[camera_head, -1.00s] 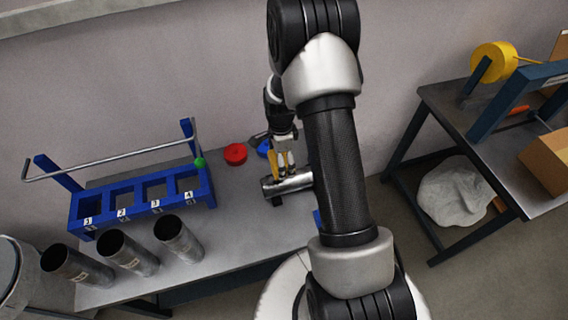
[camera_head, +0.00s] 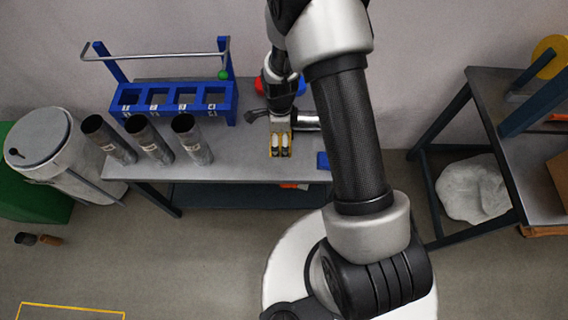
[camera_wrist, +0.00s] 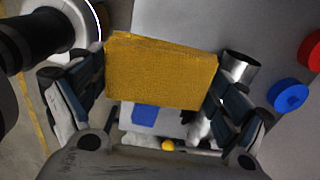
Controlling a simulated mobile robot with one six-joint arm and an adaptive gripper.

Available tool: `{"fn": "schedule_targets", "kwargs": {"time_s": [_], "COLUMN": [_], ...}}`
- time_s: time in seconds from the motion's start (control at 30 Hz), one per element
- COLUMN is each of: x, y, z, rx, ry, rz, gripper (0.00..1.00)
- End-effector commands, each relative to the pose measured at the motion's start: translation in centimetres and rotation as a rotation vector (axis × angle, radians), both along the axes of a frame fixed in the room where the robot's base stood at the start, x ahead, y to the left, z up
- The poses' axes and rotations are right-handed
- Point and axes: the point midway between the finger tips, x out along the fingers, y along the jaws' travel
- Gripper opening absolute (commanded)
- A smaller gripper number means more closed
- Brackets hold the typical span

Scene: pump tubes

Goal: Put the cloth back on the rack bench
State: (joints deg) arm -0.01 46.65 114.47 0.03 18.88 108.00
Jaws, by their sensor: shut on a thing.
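The cloth is a yellow, textured, flat piece in my gripper. In the wrist view the cloth (camera_wrist: 160,75) spans between the two fingers of my gripper (camera_wrist: 150,95), which is shut on it. In the head view my gripper (camera_head: 281,150) points down near the front edge of the rack bench (camera_head: 240,165), with yellow showing at its fingers. I cannot tell the height of the cloth above the bench top. The blue rack (camera_head: 228,103) with numbered slots stands on the bench to the left of my gripper.
A metal tube (camera_head: 306,122) lies just right of my gripper. Three dark tubes, one of them here (camera_head: 192,140), stand left along the front edge. Red (camera_wrist: 312,48) and blue (camera_wrist: 288,96) caps lie on the bench. Bare bench top (camera_head: 235,140) lies left of my gripper.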

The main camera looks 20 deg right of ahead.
Motion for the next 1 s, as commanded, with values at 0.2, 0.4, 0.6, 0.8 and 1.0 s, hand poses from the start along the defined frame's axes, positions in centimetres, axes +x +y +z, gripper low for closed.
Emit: {"fn": "schedule_targets", "kwargs": {"time_s": [0.2, 0.4, 0.6, 0.8, 1.0], "x": [-0.1, 0.0, 0.0, -0.1, 0.1], "y": [0.0, 0.0, 0.0, 0.0, 0.0], "z": [-6.6, -10.5, -11.8, -14.6, -15.8], "rx": [0.0, 0.0, 0.0, 0.0, 0.0], "ry": [0.004, 0.001, 0.0, 0.002, -0.001], "rz": [0.0, 0.001, 0.001, 0.001, 0.001], "gripper": [0.69, 0.69, 0.69, 0.69, 0.69]}}
